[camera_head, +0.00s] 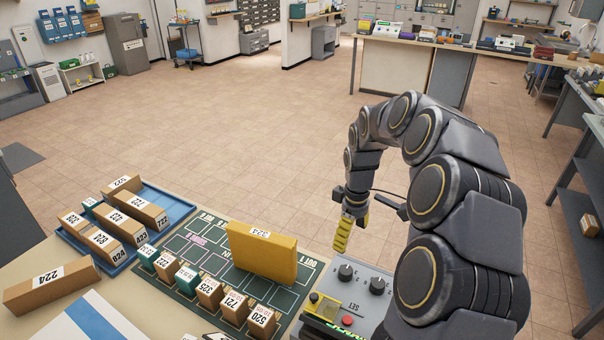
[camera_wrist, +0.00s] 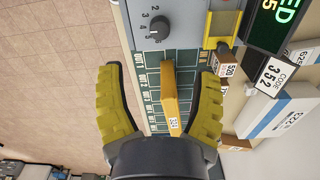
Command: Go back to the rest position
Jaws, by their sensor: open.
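My gripper (camera_head: 343,234) hangs at the end of my curved arm, above the back of the control box and right of the yellow box (camera_head: 262,250). Its yellow fingers are spread wide in the wrist view (camera_wrist: 160,75), with nothing held between them. The yellow box, labelled 324, stands on the dark green sorting mat (camera_head: 192,240). In the wrist view it shows (camera_wrist: 169,95) between the fingers but farther off, apart from them.
The grey control box (camera_head: 375,302), with knobs and a red button, stands right of the mat. Several small numbered boxes line the mat's front edge. A blue tray (camera_head: 172,205) holds more boxes, and box 224 (camera_head: 52,285) lies front left. Open floor lies beyond the table.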

